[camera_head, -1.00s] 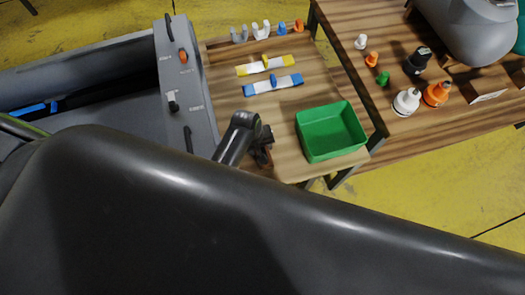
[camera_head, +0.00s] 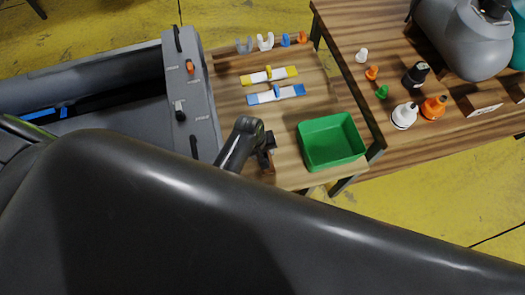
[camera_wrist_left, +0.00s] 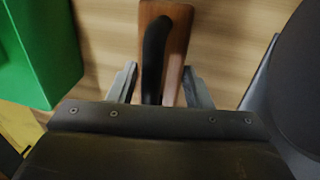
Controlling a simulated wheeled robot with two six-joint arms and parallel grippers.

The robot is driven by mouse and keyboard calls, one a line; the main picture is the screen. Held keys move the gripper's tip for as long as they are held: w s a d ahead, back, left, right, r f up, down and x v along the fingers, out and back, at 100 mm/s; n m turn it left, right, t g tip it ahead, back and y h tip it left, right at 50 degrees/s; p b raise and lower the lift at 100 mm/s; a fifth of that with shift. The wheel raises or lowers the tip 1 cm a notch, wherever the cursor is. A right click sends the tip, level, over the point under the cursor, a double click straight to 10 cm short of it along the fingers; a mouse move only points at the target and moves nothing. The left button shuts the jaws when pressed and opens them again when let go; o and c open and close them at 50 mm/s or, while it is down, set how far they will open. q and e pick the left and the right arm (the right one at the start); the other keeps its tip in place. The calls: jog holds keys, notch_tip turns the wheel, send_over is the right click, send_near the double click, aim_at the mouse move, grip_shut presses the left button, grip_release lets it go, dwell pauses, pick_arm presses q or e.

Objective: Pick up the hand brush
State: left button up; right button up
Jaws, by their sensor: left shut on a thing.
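The hand brush (camera_wrist_left: 176,45) shows in the left wrist view as a brown wooden body with a black curved part along it. It lies between the two grey fingers of my left gripper (camera_wrist_left: 161,88), which is shut on it. In the head view my left gripper (camera_head: 267,146) is low at the near edge of the small wooden table, left of the green bin. The brush is mostly hidden there by the gripper. I cannot tell whether the brush is clear of the tabletop. My right gripper is not in view.
The green bin (camera_head: 332,143) is close on the right. Yellow (camera_head: 269,76) and blue (camera_head: 276,94) striped pieces lie behind on the small table. Bottles, including a black one (camera_head: 416,77), stand on the right table.

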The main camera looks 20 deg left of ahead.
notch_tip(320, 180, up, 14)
jog(key=p, duration=1.3)
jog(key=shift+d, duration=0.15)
